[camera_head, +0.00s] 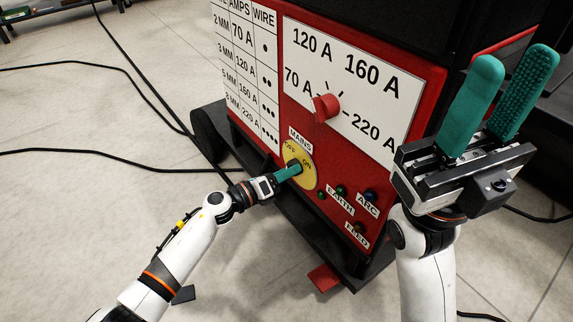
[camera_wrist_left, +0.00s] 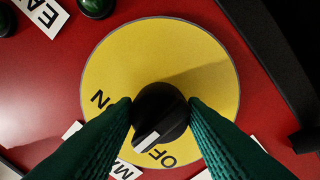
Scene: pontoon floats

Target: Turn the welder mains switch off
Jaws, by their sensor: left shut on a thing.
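The mains switch has a round yellow plate (camera_head: 309,179) marked OFF and ON on the welder's red front panel (camera_head: 265,125). In the left wrist view the plate (camera_wrist_left: 130,60) carries a black knob (camera_wrist_left: 160,108) with a white pointer mark. The mark lies between the two words, nearer OFF. My left gripper (camera_head: 292,171) is shut on the knob, one green finger on each side. In the head view its fingers hide the knob. My right gripper (camera_head: 515,72) is raised at the right, open and empty, its fingers pointing up.
A red current knob (camera_head: 326,107) sits above the switch. Small EARTH, ARC and FEED fittings (camera_head: 369,195) lie to its right. A wire chart (camera_head: 247,65) is at the left. Black cables (camera_head: 90,65) cross the tiled floor, and a red piece (camera_head: 325,278) shows below the panel.

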